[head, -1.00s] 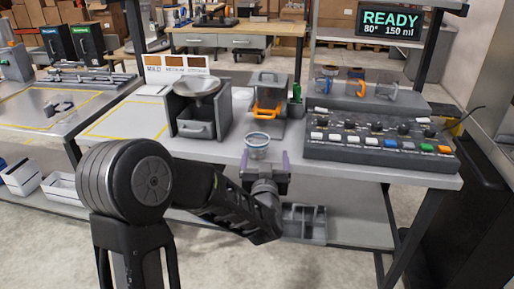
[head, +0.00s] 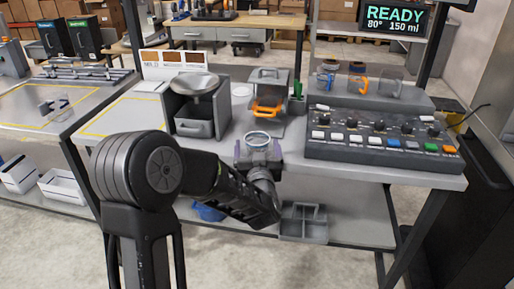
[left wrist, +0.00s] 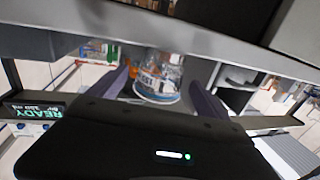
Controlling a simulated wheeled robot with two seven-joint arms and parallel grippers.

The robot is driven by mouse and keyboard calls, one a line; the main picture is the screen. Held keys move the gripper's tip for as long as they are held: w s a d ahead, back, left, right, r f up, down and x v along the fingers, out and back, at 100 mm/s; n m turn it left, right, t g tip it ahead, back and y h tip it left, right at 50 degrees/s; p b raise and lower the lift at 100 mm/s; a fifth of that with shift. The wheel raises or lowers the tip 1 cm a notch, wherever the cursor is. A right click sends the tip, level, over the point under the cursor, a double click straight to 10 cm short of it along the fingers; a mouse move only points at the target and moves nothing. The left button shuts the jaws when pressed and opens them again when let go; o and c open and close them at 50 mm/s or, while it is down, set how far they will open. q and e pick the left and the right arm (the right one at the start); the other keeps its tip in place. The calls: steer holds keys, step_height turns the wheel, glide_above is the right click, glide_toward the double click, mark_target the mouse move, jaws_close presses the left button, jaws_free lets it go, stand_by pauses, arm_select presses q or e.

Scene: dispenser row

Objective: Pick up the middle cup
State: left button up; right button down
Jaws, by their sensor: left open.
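A clear cup (head: 257,138) with a pale rim stands upright near the front of the grey table. My left gripper (head: 258,149) is open, with one finger on each side of this cup. In the left wrist view the cup (left wrist: 157,78) shows between the two fingers (left wrist: 160,92); whether they touch it I cannot tell. My right gripper is not visible.
A control panel (head: 385,147) with several buttons and knobs lies right of the gripper. A screen (head: 394,19) reads READY. A divided grey bin (head: 303,222) sits below.

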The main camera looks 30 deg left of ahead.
mark_target(256, 137)
arm_select(q)
steer(key=shift+w+a+r, duration=0.1)
steer(key=shift+w+a, duration=0.15)
steer(key=shift+w, duration=0.15)
steer(key=p+x, duration=0.1)
steer(key=x, duration=0.3)
steer(key=shift+w, duration=0.1)
steer(key=shift+c, duration=0.6)
steer(key=c, duration=1.4)
step_height(256, 137, up, 10)
stand_by(0.3)
